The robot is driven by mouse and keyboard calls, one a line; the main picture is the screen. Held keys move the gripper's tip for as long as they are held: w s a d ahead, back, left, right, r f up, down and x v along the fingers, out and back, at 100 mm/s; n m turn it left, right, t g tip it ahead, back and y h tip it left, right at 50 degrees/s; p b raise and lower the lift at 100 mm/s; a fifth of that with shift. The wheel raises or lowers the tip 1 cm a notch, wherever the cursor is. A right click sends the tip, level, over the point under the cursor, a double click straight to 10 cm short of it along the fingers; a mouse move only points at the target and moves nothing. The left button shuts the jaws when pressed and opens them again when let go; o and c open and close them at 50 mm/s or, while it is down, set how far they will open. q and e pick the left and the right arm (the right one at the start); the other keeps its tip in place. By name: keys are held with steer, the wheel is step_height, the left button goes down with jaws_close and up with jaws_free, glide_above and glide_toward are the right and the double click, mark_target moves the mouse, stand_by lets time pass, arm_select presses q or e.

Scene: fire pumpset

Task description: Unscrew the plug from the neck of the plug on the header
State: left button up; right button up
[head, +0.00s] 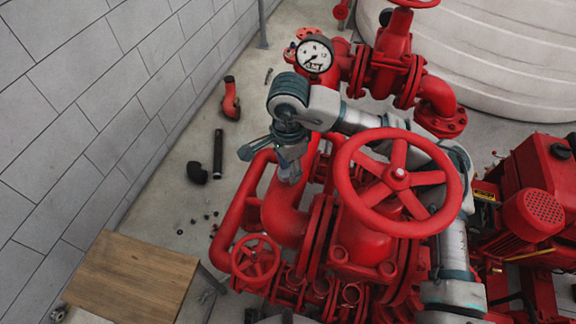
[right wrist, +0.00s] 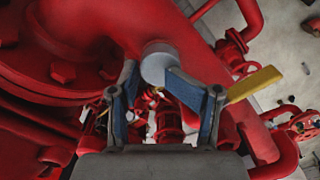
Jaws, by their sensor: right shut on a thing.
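The header is the big red pipe (head: 283,215) in the middle of the head view; it also shows in the right wrist view (right wrist: 205,60). A grey round plug (right wrist: 158,61) sits against the header's red pipe in the right wrist view. My right gripper (head: 289,170) reaches down over the header in the head view. In the right wrist view its blue-padded fingers (right wrist: 152,78) are shut on the plug, one on each side. The plug's neck is hidden behind the plug. In the head view the fingers hide the plug. My left gripper is in no view.
A large red handwheel (head: 398,178) stands close to my right arm. A smaller red handwheel (head: 255,260) is below the header. A pressure gauge (head: 315,54) is behind. A yellow lever (right wrist: 255,84) lies right of the fingers. A wooden tabletop (head: 130,277) is at lower left.

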steer(key=c, duration=0.4)
steer(key=shift+s+d, duration=0.1)
steer(key=shift+s, duration=0.1)
jaws_close()
steer(key=shift+s+d+r, duration=0.1)
steer(key=shift+s, duration=0.05)
steer(key=n, duration=0.2)
steer(key=shift+n, duration=1.3)
steer(key=n, duration=0.3)
steer(key=shift+w+b, duration=0.2)
steer(key=shift+b, duration=0.2)
steer(key=shift+n, duration=0.8)
